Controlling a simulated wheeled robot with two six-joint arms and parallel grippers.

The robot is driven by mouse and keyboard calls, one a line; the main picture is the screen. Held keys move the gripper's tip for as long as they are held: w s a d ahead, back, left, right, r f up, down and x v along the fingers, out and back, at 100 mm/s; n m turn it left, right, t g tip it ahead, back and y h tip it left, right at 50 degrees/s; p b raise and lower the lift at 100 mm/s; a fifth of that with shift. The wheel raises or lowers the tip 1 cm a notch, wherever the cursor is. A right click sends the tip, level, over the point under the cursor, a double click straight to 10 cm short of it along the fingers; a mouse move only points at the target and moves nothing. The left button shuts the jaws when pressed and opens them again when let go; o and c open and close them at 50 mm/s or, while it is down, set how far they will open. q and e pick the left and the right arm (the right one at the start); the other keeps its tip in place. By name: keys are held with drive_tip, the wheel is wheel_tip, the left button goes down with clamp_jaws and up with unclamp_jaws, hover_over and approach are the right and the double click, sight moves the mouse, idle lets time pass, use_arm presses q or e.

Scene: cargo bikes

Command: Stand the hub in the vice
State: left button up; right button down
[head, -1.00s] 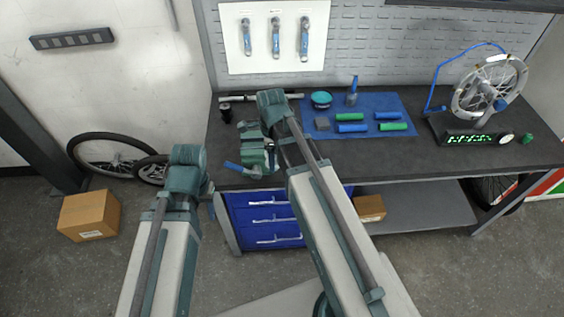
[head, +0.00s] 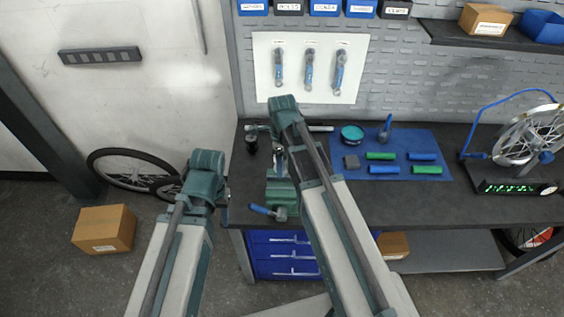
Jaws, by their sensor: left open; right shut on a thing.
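The green vice (head: 280,193) stands at the bench's front left edge, with a blue-handled lever (head: 262,210) at its front. My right gripper (head: 280,158) hangs just above and behind the vice, partly hidden by my forearm. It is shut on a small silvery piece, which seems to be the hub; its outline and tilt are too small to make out. I cannot tell whether it touches the vice. My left gripper (head: 226,190) is left of the vice, off the bench edge. It is open and largely hidden behind its own wrist.
A blue mat (head: 400,150) holds green and blue grips, a teal tin (head: 352,134) and a blue-topped bottle (head: 386,127). A black cylinder (head: 251,144) and a silver bar (head: 318,128) lie behind the vice. A wheel stand (head: 515,187) is at right. The bench front right of my arm is clear.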

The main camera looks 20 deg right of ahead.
drive_tip(key=shift+f, duration=0.15)
drive_tip(key=shift+f+b, duration=2.8)
drive_tip(key=shift+b, duration=0.05)
drive_tip(key=shift+f+b, duration=0.55)
drive_tip(key=shift+b, duration=0.05)
unclamp_jaws()
wheel_tip(320, 180, up, 14)
drive_tip(key=p, duration=1.4)
drive_tip(key=shift+f, duration=0.1)
